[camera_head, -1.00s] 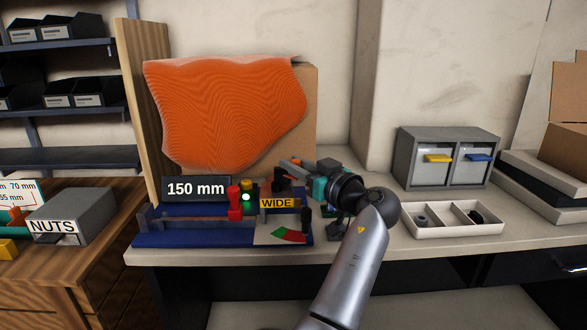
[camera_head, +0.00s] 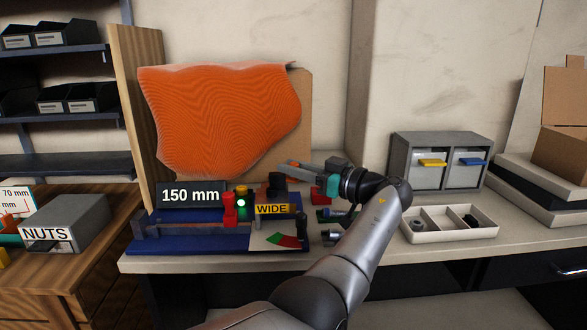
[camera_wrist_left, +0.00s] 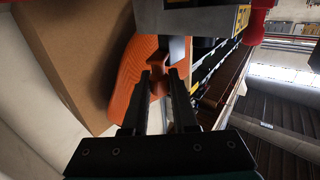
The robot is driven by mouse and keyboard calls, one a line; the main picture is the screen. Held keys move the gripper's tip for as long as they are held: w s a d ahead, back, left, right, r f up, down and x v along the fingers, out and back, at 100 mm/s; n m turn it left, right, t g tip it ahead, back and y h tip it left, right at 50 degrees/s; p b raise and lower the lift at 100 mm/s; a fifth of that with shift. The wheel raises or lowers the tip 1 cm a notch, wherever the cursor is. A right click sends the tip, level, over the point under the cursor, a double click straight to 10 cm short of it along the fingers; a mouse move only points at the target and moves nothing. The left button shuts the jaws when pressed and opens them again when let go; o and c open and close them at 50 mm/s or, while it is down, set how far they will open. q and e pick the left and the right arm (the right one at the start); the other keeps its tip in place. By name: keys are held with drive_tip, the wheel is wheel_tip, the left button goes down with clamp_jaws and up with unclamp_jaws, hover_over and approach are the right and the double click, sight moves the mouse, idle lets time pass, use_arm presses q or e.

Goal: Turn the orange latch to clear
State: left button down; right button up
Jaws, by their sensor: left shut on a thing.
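The orange latch (camera_wrist_left: 158,78) shows between the two fingers of my left gripper (camera_wrist_left: 160,98) in the left wrist view. The fingers are shut on it, one on each side. In the head view my left gripper (camera_head: 302,170) is behind the WIDE label, at the right rear of the blue fixture, with a small orange part of the latch (camera_head: 293,163) at its tip. The rest of the latch is hidden by the gripper, and its exact angle cannot be told. The blue fixture (camera_head: 180,245) carries a 150 mm sign (camera_head: 190,195) and a WIDE label (camera_head: 271,209).
An orange sheet (camera_head: 225,115) hangs over a cardboard panel behind the fixture. A red knob (camera_head: 229,210) and a lit green lamp (camera_head: 241,204) stand left of the WIDE label. A parts tray (camera_head: 448,235) and a grey drawer unit (camera_head: 400,165) are to the right.

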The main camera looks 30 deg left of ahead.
use_arm(q)
drive_tip(key=shift+w+g, duration=0.1)
drive_tip(key=shift+g, duration=0.2)
idle(0.4)
drive_tip(key=c, duration=0.7)
unclamp_jaws()
